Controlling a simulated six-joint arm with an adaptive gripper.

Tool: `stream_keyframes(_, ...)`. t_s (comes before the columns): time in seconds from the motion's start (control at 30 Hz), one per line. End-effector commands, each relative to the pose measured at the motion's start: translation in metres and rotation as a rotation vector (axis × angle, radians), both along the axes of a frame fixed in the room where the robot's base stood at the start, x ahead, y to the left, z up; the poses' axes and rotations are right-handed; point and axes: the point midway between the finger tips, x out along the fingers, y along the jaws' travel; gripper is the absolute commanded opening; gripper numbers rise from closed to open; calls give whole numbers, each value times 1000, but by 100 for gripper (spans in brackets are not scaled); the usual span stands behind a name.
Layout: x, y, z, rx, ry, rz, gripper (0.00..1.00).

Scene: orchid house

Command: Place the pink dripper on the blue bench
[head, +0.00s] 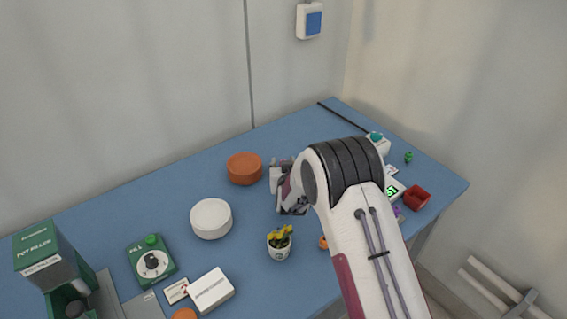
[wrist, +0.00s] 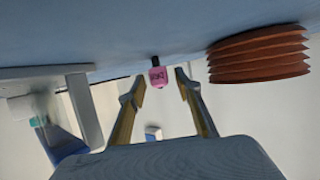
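The pink dripper (wrist: 158,77) shows in the wrist view as a small pink body with dark marking and a black end towards the bench. I cannot tell whether that end touches the bench. My gripper (wrist: 161,75) is open, with one finger on each side of the dripper and a visible gap on both sides. The blue bench (head: 325,115) spans the head view and shows along the top of the wrist view (wrist: 160,25), which is upside down. In the head view my gripper (head: 288,192) is low over the bench; the dripper is not visible there.
A terracotta saucer stack (head: 244,169) stands close to my gripper. Nearby are a white dish stack (head: 211,219) and a potted yellow plant (head: 279,243). A green dial box (head: 152,262) and a white box (head: 211,291) lie left; a red holder (head: 417,198) sits right.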

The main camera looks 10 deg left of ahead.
Motion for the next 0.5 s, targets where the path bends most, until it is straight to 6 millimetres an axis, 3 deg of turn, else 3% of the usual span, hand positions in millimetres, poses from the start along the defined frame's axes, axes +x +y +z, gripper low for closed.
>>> stream_keyframes(0.5, -41, -10, 18, 0, -1, 0, 34)
